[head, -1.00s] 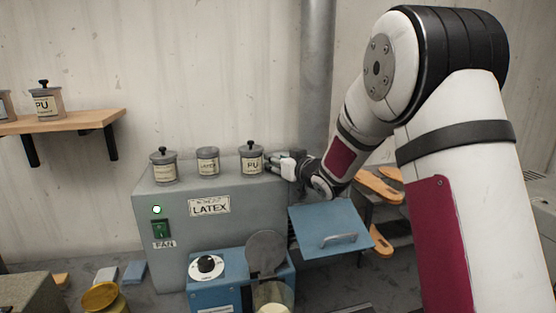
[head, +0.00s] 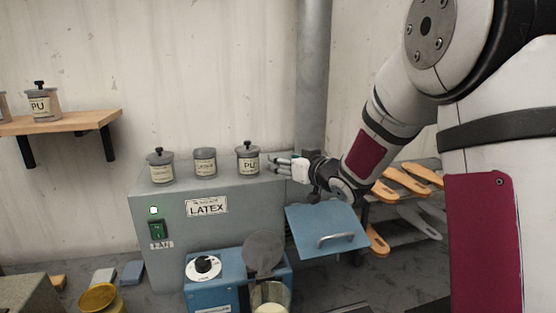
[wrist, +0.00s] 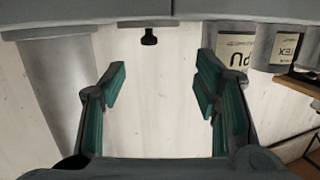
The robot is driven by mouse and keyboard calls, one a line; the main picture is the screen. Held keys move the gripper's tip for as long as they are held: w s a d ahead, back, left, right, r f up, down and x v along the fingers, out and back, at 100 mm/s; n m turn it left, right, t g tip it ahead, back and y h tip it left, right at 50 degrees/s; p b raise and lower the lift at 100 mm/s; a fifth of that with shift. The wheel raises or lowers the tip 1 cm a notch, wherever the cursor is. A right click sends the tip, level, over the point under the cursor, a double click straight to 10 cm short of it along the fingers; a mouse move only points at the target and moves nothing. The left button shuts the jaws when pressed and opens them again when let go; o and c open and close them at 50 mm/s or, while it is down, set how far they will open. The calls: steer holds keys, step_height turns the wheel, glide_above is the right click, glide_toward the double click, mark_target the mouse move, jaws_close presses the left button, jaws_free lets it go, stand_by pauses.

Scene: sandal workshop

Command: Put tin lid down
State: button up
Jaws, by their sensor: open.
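My gripper (head: 277,167) is open at the right end of the grey cabinet top, right of the PU tin (head: 247,160). In the wrist view, which is upside down, its green-padded fingers (wrist: 162,88) are spread with nothing between them. A lid's black knob (wrist: 149,37) shows beyond the fingertips, against a grey edge at the top of that view, apart from the fingers. In the head view I cannot make this lid out. The middle tin (head: 205,162) shows no knob on top. The left tin (head: 160,167) has a knobbed lid.
The cabinet (head: 235,230) bears the tins. A grey pipe (head: 312,80) rises behind my gripper. A blue panel with a handle (head: 325,228) sits below it. Orange soles (head: 405,180) lie on a rack at right. A wooden shelf (head: 60,122) holds tins at left.

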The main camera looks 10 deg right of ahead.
steer(key=s+d+r+m+g+h, duration=0.1)
steer(key=s+d+r+g+h, duration=0.15)
steer(key=s, duration=0.65)
steer(key=s+d+r+m+g+h, duration=0.1)
steer(key=s+d+r+m+h, duration=0.15)
steer(key=s, duration=0.65)
steer(key=s+a+f+g, duration=0.2)
steer(key=s+a+g, duration=0.1)
steer(key=s, duration=0.8)
steer(key=s+a+f+g, duration=0.3)
steer(key=s, duration=0.9)
steer(key=shift+a+n+y, duration=0.3)
steer(key=shift+a+n, duration=0.05)
